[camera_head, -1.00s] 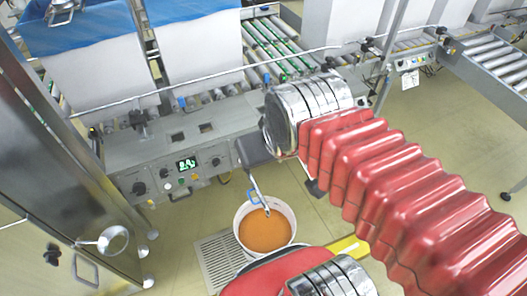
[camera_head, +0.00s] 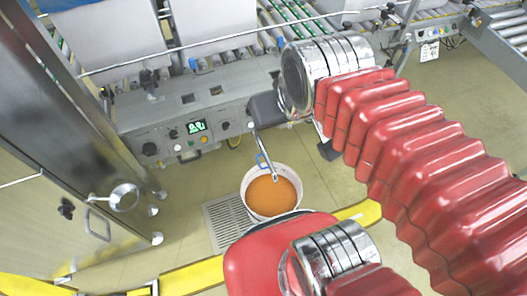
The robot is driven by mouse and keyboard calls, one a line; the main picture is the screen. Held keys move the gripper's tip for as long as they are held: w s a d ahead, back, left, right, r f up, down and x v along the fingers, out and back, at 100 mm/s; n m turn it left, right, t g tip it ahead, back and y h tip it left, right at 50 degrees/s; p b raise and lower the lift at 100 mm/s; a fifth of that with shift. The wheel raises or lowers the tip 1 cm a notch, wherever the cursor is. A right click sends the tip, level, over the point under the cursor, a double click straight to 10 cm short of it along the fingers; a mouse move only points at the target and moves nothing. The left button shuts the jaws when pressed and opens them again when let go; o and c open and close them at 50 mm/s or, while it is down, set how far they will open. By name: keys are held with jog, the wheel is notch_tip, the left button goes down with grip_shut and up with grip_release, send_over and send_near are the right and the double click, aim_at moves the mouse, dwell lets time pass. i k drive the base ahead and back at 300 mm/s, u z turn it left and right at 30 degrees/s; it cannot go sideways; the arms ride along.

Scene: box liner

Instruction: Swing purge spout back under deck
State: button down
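The purge spout (camera_head: 265,153) is a thin grey metal pipe with a small blue handle. It slants down from beside a dark grey block (camera_head: 267,110) at the deck's front edge, and its lower end is over a white bucket (camera_head: 248,207) of orange liquid. The chrome wrist of my arm is up and right of the spout, in front of the deck (camera_head: 165,111). My gripper's fingers cannot be made out. Dark parts show by the wrist, but I cannot tell whether they belong to the gripper or touch the spout.
A floor grate (camera_head: 221,222) lies left of the bucket. A control panel with a green display (camera_head: 197,126) is on the deck front. A metal cabinet (camera_head: 55,190) stands at left. Roller conveyors (camera_head: 495,20) run behind.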

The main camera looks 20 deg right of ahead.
aim_at(270, 166)
jog(key=k, duration=1.15)
jog(key=u, duration=0.4)
jog(key=i, duration=0.75)
jog(key=u, duration=1)
jog(key=i, duration=0.55)
jog(key=u, duration=0.1)
